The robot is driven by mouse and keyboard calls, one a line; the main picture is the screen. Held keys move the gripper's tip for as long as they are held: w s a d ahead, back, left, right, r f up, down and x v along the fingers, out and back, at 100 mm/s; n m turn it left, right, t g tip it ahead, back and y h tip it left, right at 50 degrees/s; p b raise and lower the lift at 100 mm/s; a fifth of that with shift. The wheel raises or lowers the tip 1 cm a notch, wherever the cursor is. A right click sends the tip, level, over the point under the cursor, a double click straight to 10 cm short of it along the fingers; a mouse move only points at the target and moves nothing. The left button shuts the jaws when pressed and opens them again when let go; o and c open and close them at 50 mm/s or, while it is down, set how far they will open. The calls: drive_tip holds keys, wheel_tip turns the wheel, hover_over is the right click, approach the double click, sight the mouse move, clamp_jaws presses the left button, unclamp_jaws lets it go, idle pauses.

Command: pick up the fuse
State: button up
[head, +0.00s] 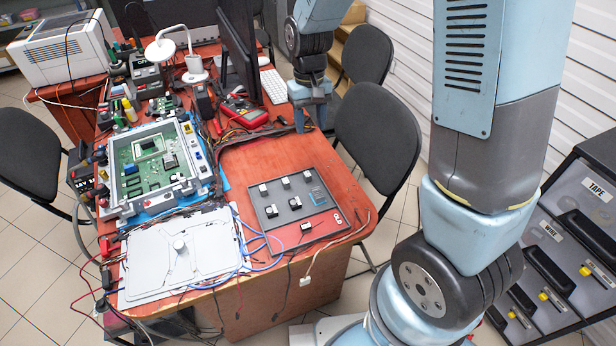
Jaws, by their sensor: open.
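I cannot tell for sure which part is the fuse.
A flat grey cover plate (165,268) with a round knob lies at the front left, with blue cables beside it. A red multimeter (244,113), a monitor (238,45) and a keyboard (273,86) stand behind. The red table (250,165) is bare behind the tray. Chairs flank the table.

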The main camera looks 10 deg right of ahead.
wheel_tip(320, 180, down, 3)
drive_tip(key=a, duration=0.1)
hover_over(307, 174)
drive_tip(key=w, duration=0.1)
wheel_tip(307, 174, down, 8)
drive_tip(key=shift+w+f, duration=0.1)
drive_tip(key=f, duration=0.1)
drive_tip(key=s+f, duration=0.1)
drive_tip(key=f, duration=0.1)
drive_tip(key=shift+f, duration=1)
drive_tip(key=shift+c, duration=0.3)
clamp_jaws()
